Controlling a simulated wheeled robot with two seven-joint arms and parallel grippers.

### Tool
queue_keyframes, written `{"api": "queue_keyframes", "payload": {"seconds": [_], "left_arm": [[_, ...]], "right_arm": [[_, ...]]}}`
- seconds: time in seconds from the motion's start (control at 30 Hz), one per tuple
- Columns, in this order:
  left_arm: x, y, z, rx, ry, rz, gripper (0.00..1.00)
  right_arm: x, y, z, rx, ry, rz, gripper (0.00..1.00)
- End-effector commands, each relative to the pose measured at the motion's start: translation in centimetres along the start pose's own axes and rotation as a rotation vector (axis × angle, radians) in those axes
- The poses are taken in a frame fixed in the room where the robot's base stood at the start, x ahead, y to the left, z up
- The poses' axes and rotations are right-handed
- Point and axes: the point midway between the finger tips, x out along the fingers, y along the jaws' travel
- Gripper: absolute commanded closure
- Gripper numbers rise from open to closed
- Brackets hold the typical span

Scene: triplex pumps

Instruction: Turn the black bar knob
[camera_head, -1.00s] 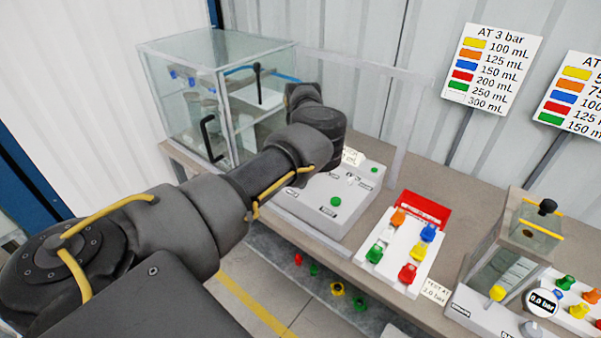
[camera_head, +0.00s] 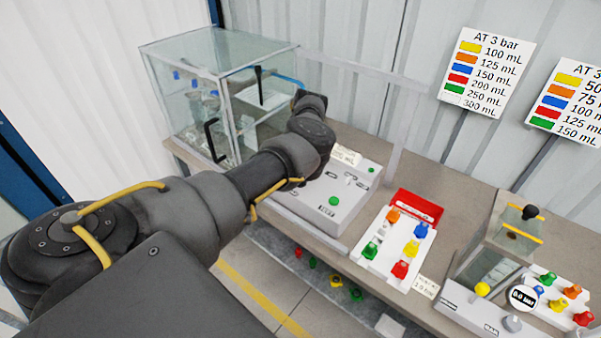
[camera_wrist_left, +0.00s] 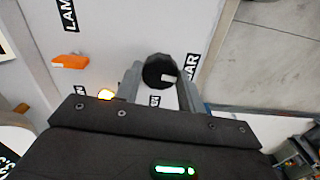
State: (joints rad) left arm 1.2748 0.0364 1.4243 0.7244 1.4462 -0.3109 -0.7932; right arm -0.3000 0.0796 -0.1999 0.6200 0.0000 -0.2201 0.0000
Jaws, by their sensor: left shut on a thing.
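The black bar knob (camera_wrist_left: 158,70) shows in the left wrist view as a dark, roughly round shape with a pale mark on its side. In the head view my left arm reaches in from the lower left to the pale control unit (camera_head: 330,208) next to the glass case. There the arm hides the gripper and the knob. My right gripper is in neither view.
The glass case (camera_head: 185,110) stands close behind my wrist. A white tray (camera_head: 372,262) of coloured fittings is to the right, then a clear tank unit (camera_head: 490,262) with a gauge.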

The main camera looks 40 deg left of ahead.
Motion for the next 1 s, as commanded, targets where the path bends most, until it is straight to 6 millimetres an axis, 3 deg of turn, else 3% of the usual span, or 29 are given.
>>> {"api": "queue_keyframes", "payload": {"seconds": [0.4,1.0], "left_arm": [[-0.3,0.1,-0.1,0.214,0.002,0.003,0.84],[-0.1,0.1,-0.1,0.255,0.003,0.003,0.84]], "right_arm": [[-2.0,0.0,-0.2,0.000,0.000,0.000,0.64],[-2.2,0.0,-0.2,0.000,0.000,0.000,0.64]]}}
